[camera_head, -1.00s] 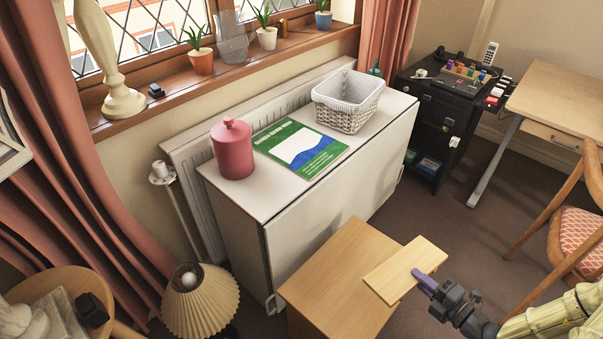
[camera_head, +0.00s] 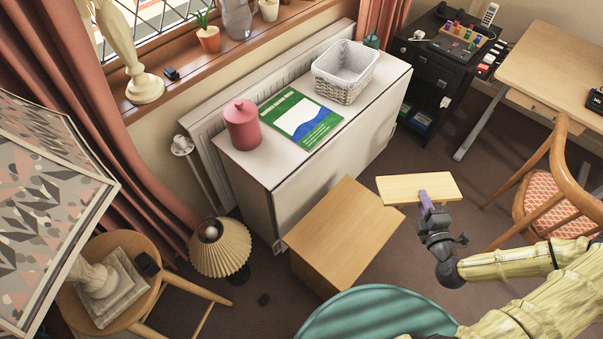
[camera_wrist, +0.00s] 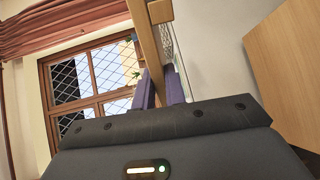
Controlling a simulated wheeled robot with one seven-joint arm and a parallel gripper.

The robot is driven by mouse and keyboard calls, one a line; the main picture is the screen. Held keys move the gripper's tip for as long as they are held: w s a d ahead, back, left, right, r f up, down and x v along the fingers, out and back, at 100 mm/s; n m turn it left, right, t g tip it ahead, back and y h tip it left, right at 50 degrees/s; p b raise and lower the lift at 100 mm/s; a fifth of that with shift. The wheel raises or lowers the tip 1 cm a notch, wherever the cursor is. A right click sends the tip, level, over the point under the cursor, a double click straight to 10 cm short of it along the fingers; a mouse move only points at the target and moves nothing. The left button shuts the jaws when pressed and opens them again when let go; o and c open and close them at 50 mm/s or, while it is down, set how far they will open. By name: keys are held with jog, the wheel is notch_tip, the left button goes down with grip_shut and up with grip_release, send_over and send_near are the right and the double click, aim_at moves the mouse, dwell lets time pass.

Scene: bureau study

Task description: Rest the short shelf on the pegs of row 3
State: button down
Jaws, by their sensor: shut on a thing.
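The short shelf is a pale wooden board (camera_head: 405,187). My gripper (camera_head: 424,197) is shut on its near long edge and holds it in the air, to the right of a wooden cabinet (camera_head: 345,222). In the wrist view the board (camera_wrist: 152,45) stands edge-on between the purple fingers (camera_wrist: 160,88). A wooden panel (camera_wrist: 290,75) at the right of the wrist view is apart from the board. The cabinet shows its plain top and a side in the head view. No pegs or rows are visible in either view.
A white cupboard (camera_head: 335,175) stands behind the cabinet, bearing a red jar, green book and basket. A teal rounded piece (camera_head: 375,315) is at the front. A chair (camera_head: 550,200) and desk (camera_head: 555,65) are right. Brown floor (camera_head: 455,135) is free between.

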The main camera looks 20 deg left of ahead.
jog(key=d+r+m+t+h+p, duration=0.1)
jog(key=d+r+m+h+p, duration=0.1)
jog(key=r+p, duration=0.6)
jog(key=d+r+m+t+h+p, duration=0.1)
jog(key=r+m+h+p, duration=0.2)
jog(key=p, duration=0.9)
notch_tip(320, 180, up, 6)
jog(key=h, duration=0.3)
jog(key=shift+d+f+m+p, duration=0.25)
jog(key=shift+d+m+p, duration=0.1)
jog(key=shift+m+p, duration=0.05)
jog(key=shift+s+a, duration=0.1)
